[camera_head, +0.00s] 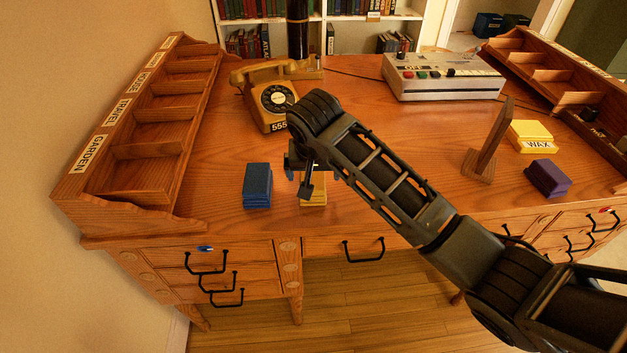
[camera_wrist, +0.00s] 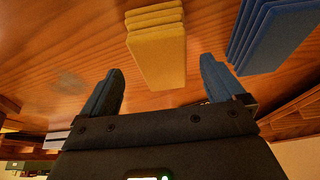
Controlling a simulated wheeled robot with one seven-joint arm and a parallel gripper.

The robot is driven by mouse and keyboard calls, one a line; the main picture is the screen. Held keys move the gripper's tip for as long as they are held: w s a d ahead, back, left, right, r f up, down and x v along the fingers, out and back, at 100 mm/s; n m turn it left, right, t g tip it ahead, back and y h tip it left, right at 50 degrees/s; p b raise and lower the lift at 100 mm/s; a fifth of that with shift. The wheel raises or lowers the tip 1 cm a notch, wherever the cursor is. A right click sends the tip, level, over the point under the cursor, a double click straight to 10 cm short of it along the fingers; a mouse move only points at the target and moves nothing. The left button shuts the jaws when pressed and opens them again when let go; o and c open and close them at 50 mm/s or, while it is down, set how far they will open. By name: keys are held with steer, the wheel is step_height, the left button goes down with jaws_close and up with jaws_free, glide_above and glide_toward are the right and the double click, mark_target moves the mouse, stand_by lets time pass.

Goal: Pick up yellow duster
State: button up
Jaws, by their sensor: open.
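The yellow duster (camera_head: 315,198) is a folded, layered block on the desk near its front edge, partly hidden by my gripper in the head view. In the wrist view the yellow duster (camera_wrist: 157,52) shows whole-layered, with its near end between the two fingers as pictured. My gripper (camera_head: 305,185) is open, over or right at the duster. In the wrist view the gripper (camera_wrist: 161,68) has a finger on each side and nothing held. I cannot tell how far the fingertips are above the desk.
A blue folded stack (camera_head: 257,186) lies just left of the yellow duster; it also shows in the wrist view (camera_wrist: 278,38). A telephone (camera_head: 270,97) and a grey console (camera_head: 440,78) stand behind. A wooden upright (camera_head: 487,145), yellow WAX block (camera_head: 531,136) and purple stack (camera_head: 547,178) are right.

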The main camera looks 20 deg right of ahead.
mark_target(313, 176)
steer(key=shift+x, duration=2.15)
steer(key=shift+w+a+f, duration=0.1)
steer(key=shift+a+f, duration=0.05)
steer(key=c, duration=1.2)
step_height(313, 176, up, 5)
steer(key=shift+f, duration=0.1)
steer(key=s+d+r, duration=0.2)
steer(key=d, duration=0.1)
steer(key=s+d+r, duration=0.2)
steer(key=d, duration=0.1)
steer(key=s+d+r, duration=0.2)
steer(key=s+d, duration=0.1)
steer(key=shift+d+r+b, duration=0.15)
steer(key=shift+r+b, duration=0.15)
steer(key=shift+b, duration=0.05)
